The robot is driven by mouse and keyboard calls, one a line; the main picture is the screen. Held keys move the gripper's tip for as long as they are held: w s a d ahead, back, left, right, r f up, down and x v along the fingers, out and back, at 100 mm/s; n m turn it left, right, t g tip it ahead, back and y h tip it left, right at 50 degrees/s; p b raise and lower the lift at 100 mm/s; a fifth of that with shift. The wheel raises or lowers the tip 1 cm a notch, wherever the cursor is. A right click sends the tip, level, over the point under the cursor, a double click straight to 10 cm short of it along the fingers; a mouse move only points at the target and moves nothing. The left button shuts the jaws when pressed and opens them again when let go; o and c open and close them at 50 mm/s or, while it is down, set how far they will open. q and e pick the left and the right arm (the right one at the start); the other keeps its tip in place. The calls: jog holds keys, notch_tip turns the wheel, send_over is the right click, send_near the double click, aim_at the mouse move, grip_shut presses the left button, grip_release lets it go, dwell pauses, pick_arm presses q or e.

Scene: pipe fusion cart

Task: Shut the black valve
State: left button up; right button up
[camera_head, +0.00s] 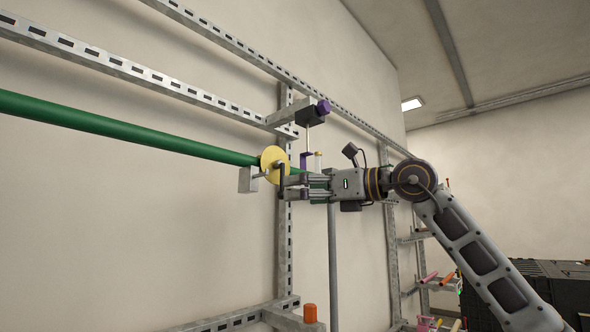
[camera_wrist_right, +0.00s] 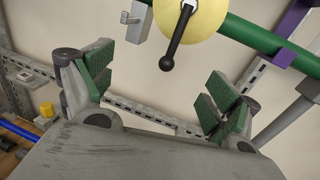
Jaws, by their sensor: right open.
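The black valve handle (camera_wrist_right: 178,42) is a short lever with a round knob at its end, in front of a yellow disc (camera_wrist_right: 190,14) on the green pipe (camera_wrist_right: 258,36). In the head view the black handle (camera_head: 281,178) hangs by the yellow disc (camera_head: 271,160). My right gripper (camera_head: 287,188) comes from the right, level with the handle's lower part. In the wrist view my right gripper (camera_wrist_right: 158,88) is open, its green pads apart. The lever's knob shows above the gap; I cannot tell whether anything touches. My left gripper is not in view.
A black and purple clamp (camera_head: 313,112) sits above the pipe on a metal bracket. A slotted steel upright (camera_head: 286,235) stands behind the gripper. An orange cylinder (camera_head: 310,313) is below. A dark case (camera_head: 550,285) stands at the right.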

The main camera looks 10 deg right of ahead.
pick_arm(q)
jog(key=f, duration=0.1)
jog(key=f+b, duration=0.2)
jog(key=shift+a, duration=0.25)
pick_arm(e)
jog(key=s+a+v, duration=0.1)
jog(key=v, duration=0.7)
jog(key=shift+s, duration=0.2)
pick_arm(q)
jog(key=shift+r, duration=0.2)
pick_arm(e)
jog(key=shift+r, duration=0.1)
dwell(0.3)
